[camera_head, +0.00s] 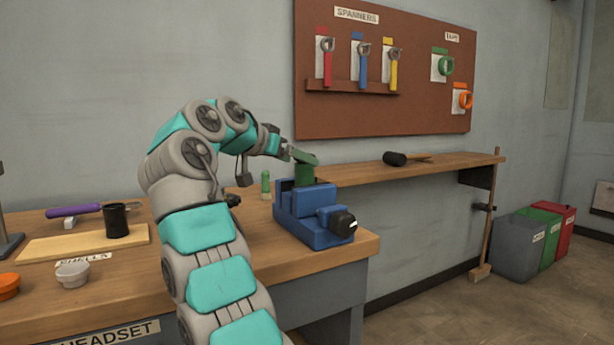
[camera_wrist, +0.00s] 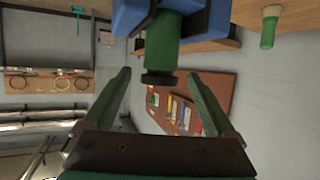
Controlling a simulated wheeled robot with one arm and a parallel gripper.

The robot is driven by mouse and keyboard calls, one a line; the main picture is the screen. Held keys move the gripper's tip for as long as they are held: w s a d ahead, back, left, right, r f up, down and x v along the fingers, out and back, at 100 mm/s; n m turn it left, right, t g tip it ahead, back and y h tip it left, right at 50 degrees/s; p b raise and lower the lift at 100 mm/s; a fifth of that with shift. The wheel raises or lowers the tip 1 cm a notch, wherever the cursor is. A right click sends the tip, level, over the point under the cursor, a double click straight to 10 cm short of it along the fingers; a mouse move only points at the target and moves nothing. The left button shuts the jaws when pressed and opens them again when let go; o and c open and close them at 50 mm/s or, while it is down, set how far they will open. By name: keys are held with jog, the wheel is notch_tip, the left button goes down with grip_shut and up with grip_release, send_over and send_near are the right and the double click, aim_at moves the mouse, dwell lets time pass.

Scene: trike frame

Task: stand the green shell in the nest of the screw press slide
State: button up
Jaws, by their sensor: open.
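The green shell (camera_head: 304,175) is a green cylinder that stands upright in the blue screw press (camera_head: 310,215) on the bench, near its right end. In the wrist view the shell (camera_wrist: 161,48) rises from between blue parts of the press (camera_wrist: 218,18) and has a dark rim at its free end. How deep its foot sits in the nest is hidden. My gripper (camera_wrist: 163,95) is open, with its green fingers apart on either side of the shell's rim end. In the head view my gripper (camera_head: 303,157) is at the shell's top.
A small green piece with a pale band (camera_head: 266,184) stands left of the press. A board (camera_head: 65,246) with a black cup (camera_head: 116,221), a purple-handled tool (camera_head: 75,210) and a grey cup (camera_head: 73,272) are further left. A mallet (camera_head: 397,158) lies on the back shelf.

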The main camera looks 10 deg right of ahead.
aim_at(312, 169)
jog(key=x, duration=0.7)
jog(key=shift+f, duration=0.45)
grip_shut()
dwell(0.5)
